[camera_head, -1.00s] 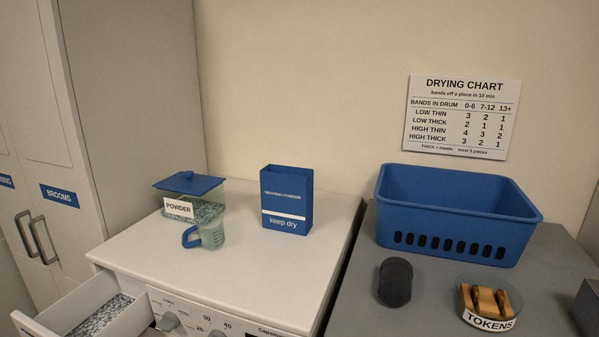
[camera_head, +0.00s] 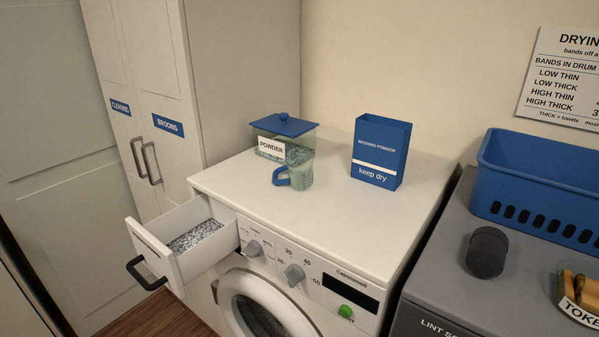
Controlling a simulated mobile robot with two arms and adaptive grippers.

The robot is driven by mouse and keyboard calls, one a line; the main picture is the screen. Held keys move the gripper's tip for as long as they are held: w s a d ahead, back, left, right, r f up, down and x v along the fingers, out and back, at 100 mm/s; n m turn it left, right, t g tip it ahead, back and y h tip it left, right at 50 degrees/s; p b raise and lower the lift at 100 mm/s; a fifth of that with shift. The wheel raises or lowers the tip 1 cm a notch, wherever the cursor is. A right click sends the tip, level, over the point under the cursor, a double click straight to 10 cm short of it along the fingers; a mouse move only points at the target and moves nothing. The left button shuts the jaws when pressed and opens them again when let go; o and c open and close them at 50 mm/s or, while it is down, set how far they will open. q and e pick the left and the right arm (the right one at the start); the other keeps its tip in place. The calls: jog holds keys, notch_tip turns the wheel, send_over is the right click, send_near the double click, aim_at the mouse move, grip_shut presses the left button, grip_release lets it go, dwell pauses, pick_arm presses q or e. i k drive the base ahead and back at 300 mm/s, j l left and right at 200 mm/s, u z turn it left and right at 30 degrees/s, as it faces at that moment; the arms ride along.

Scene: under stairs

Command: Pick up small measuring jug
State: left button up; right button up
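The small measuring jug (camera_head: 301,177) is clear and greenish, with a blue handle (camera_head: 281,177) on its left side. It stands upright on the white washing machine top (camera_head: 345,215), just in front of the clear powder box (camera_head: 265,146) with a blue lid. The jug overlaps the box's lower right part in the picture, and I cannot tell whether they touch. Neither of my grippers shows in the head view.
A blue washing powder carton (camera_head: 380,150) stands right of the jug. The detergent drawer (camera_head: 185,240) is pulled out, with grey granules in it. A blue basket (camera_head: 540,185) and a dark cylinder (camera_head: 487,252) stand on the grey machine. The white top's front is clear.

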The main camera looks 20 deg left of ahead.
aim_at(300, 167)
jog(key=k+j+z, duration=0.1)
jog(key=j+z, duration=0.25)
jog(key=k+j+z, duration=0.15)
jog(key=j+z, duration=0.25)
jog(key=k+j+z, duration=0.15)
jog(key=z, duration=0.2)
